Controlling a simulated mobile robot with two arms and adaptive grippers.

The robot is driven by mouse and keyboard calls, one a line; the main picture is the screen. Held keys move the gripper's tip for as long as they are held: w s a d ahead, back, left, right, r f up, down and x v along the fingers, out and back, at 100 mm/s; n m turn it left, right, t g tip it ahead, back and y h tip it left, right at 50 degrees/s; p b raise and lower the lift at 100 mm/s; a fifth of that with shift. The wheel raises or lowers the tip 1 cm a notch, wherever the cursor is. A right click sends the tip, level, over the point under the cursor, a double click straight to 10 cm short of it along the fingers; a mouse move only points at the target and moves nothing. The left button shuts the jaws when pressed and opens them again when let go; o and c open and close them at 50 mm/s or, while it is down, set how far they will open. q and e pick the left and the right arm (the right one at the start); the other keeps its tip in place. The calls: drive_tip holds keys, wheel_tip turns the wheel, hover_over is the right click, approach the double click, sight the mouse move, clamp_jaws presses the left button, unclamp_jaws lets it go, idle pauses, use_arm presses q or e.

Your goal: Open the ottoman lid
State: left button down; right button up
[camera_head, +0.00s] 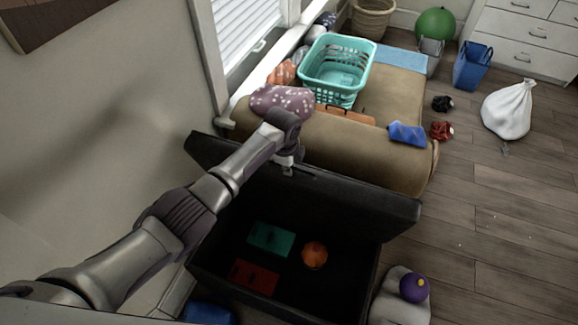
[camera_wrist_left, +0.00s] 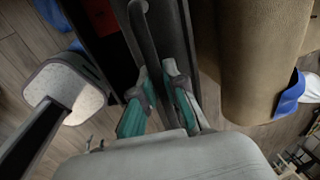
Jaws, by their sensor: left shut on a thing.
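The black ottoman (camera_head: 373,277) stands at the lower middle of the head view. Its lid (camera_head: 350,203) is raised and stands near upright along the far side, with the inside of the box showing. My left gripper (camera_head: 289,166) is at the lid's top edge, left of its middle. The fingertips are partly hidden in the head view. My right gripper is not in view.
An orange ball (camera_head: 314,255), a green item (camera_head: 270,239) and a red item (camera_head: 253,277) lie inside the ottoman. A brown bench (camera_head: 390,169) with a teal basket (camera_head: 338,96) stands close behind the lid.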

use_arm(q)
drive_tip(key=c, duration=1.2)
unclamp_jaws()
